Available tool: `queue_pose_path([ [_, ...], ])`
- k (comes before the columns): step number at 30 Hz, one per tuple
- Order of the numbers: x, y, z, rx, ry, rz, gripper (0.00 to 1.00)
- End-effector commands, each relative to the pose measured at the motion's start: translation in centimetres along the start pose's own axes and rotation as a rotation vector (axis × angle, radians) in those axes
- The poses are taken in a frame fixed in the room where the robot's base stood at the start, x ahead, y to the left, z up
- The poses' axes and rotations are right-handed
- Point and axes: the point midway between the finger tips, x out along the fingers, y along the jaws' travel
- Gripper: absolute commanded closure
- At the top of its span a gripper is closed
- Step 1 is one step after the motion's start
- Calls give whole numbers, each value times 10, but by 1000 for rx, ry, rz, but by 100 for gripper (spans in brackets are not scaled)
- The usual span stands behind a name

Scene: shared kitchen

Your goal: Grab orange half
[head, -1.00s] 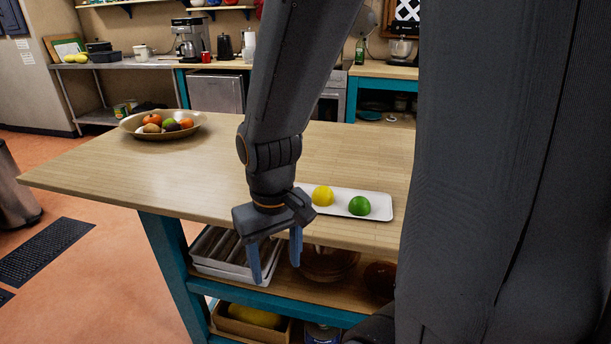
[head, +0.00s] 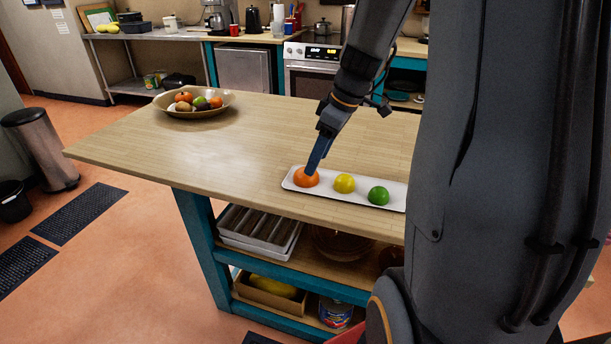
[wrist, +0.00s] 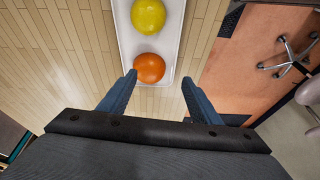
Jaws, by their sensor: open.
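The orange half (head: 306,178) sits at the left end of a white rectangular tray (head: 328,190) on the wooden island. In the wrist view the orange half (wrist: 149,68) is the nearest fruit, just beyond my fingertips and roughly between their lines. My gripper (head: 314,168) points down at the orange half in the head view, its fingers overlapping the fruit's edge there. In the wrist view my gripper (wrist: 158,80) is open, with nothing between the fingers. I cannot tell its exact height above the tray.
A yellow lemon (head: 344,183) and a green lime (head: 378,195) sit on the same tray, right of the orange half. A fruit bowl (head: 193,110) stands at the island's far left. The island top (head: 230,155) between is clear.

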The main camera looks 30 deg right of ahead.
Motion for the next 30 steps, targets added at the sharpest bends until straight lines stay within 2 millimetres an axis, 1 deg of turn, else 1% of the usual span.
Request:
queue_pose_path([
  [1, -3, 8, 1, -27, 15, -1, 42],
  [3, -6, 16, 1, -66, 34, -5, 42],
  [7, -9, 24, 0, -111, 55, -6, 42],
  [9, -6, 26, 0, -121, 59, -7, 42],
  [15, 14, 24, -2, -125, 60, -10, 42],
  [19, 24, 24, -3, -124, 59, -9, 42],
  [27, 57, 22, -7, -122, 58, -8, 42],
  [30, 64, 22, -7, -123, 58, -7, 42],
])
